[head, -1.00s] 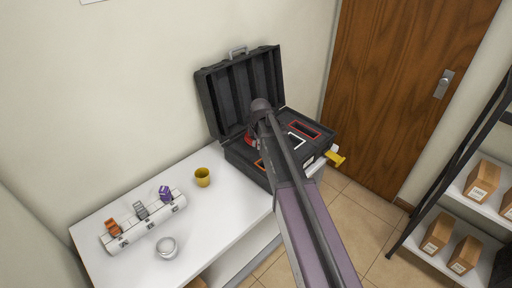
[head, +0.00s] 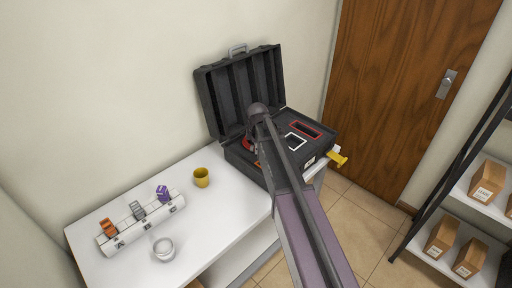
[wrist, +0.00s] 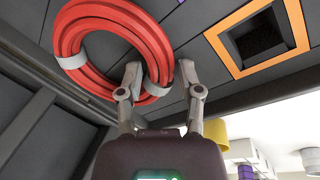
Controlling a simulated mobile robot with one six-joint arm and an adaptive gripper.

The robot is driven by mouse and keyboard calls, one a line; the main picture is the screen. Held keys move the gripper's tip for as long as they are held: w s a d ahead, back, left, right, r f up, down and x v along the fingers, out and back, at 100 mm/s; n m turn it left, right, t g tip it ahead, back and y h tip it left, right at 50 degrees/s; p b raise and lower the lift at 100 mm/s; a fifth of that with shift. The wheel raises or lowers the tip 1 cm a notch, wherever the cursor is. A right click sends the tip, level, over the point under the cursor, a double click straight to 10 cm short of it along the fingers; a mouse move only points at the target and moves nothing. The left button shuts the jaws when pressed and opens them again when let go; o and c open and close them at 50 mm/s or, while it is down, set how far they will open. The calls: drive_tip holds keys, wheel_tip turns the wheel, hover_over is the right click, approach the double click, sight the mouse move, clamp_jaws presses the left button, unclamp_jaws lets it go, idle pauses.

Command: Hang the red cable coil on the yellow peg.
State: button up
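The red cable coil (wrist: 93,28), bound with white ties, lies in the open black case in the wrist view. In the head view only a sliver of the coil (head: 247,145) shows beside my arm. My gripper (wrist: 160,72) straddles the coil's lower right side, one finger inside the ring and one outside. The fingers are apart, with space showing beside the cable; contact is unclear. The yellow peg (head: 338,159) sticks out to the right of the case, at the table's right end. Nothing hangs on it.
The black case (head: 240,92) stands open on the white table (head: 217,225), with red- and white-framed slots. A yellow cup (head: 201,178), a holder with coloured clips (head: 140,225) and a round jar (head: 163,249) stand left. A shelf with boxes (head: 441,236) is at right.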

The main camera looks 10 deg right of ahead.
drive_tip(key=shift+o, duration=0.3)
drive_tip(key=shift+f, duration=0.2)
drive_tip(key=shift+r, duration=0.1)
drive_tip(key=r, duration=0.1)
drive_tip(key=p, duration=0.1)
drive_tip(key=r+p, duration=0.1)
drive_tip(key=shift+s+r, duration=0.25)
drive_tip(key=shift+r, duration=0.1)
wheel_tip(320, 180, up, 3)
drive_tip(key=p, duration=0.3)
drive_tip(key=shift+f, duration=0.1)
wheel_tip(320, 180, up, 8)
drive_tip(key=s+p, duration=0.1)
drive_tip(key=p, duration=0.7)
drive_tip(key=shift+s, duration=0.25)
